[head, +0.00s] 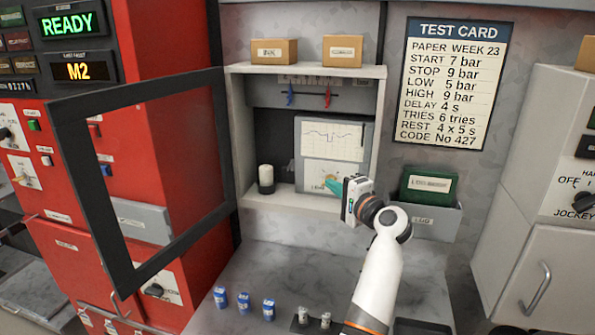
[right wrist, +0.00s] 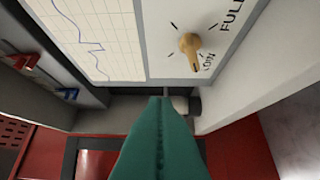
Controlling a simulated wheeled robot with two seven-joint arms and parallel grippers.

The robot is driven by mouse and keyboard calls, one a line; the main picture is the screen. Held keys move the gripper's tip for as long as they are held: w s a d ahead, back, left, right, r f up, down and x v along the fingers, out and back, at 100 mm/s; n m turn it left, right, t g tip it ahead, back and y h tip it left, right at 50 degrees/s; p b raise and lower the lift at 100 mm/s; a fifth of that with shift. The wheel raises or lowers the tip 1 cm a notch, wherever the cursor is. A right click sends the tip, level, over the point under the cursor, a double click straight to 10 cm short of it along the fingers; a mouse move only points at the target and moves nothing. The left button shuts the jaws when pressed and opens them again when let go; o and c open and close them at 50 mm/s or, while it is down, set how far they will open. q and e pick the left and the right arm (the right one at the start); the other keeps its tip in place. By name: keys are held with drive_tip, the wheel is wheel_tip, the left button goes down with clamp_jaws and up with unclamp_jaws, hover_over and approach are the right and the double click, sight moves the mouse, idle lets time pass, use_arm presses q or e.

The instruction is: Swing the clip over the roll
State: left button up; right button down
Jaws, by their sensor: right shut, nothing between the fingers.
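A chart recorder with white graph paper (head: 333,137) and a blue trace hangs in the open cabinet; the paper (right wrist: 90,38) also fills the upper left of the right wrist view. A white cylinder on a dark base (head: 266,180) stands upright on the cabinet floor, left of the recorder; I cannot tell if it is the roll. I cannot make out the clip for certain. My right gripper (head: 332,186) is shut and empty at the recorder's lower part. My left gripper is out of view.
A framed door (head: 62,165) stands open left of the cabinet. A brass knob (right wrist: 190,43) sits on the recorder's lettered panel. A red lever (head: 327,97) and a blue lever (head: 290,95) are above. Blue containers (head: 243,302) stand on the counter. A tray with a green box (head: 428,188) is right.

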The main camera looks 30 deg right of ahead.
idle(0.3)
drive_tip(key=w+a+p, duration=0.1)
drive_tip(key=w, duration=0.2)
drive_tip(key=w+a+p, duration=0.1)
drive_tip(key=w+p, duration=0.1)
drive_tip(key=w, duration=0.2)
drive_tip(key=w+a+p, duration=0.1)
drive_tip(key=w+p, duration=0.1)
drive_tip(key=w, duration=0.2)
drive_tip(key=shift+a, duration=0.25)
drive_tip(key=shift+w+d+f, duration=0.1)
